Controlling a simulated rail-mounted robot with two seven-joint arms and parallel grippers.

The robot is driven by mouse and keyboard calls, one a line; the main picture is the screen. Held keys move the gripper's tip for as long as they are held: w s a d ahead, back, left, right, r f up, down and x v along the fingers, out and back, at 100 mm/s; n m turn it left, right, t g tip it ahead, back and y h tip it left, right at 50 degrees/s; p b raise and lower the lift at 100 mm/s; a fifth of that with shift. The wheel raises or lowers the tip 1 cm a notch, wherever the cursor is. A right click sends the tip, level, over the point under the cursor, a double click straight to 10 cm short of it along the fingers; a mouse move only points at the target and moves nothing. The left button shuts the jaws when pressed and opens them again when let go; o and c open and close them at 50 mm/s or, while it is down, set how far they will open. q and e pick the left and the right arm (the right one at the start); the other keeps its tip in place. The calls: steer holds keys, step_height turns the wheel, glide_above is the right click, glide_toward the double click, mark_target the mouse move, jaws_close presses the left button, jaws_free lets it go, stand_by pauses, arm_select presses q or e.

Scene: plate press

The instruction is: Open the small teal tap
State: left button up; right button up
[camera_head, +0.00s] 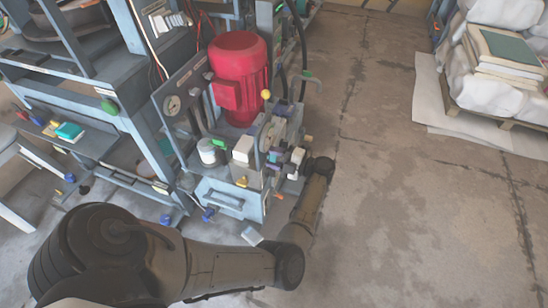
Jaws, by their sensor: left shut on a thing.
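My left arm comes in from the lower left and bends up to the valve group (268,137) on the front of the hydraulic unit. My left gripper (284,158) is at the right side of that group, pointing left, and is shut on a small part there. That part sits where the small teal tap is, but the fingers hide nearly all of it, so its colour and turn angle cannot be made out. My right gripper is not in view.
A red motor (239,75) stands behind the valves, with a yellow-knobbed lever (266,95) and a green-handled lever (306,77) close by. A blue-grey press frame (140,125) is at left. A loaded pallet (478,111) is upper right. The concrete floor (420,220) at right is clear.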

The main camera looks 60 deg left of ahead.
arm_select(q)
steer(key=shift+n, duration=2.3)
steer(key=o, duration=0.9)
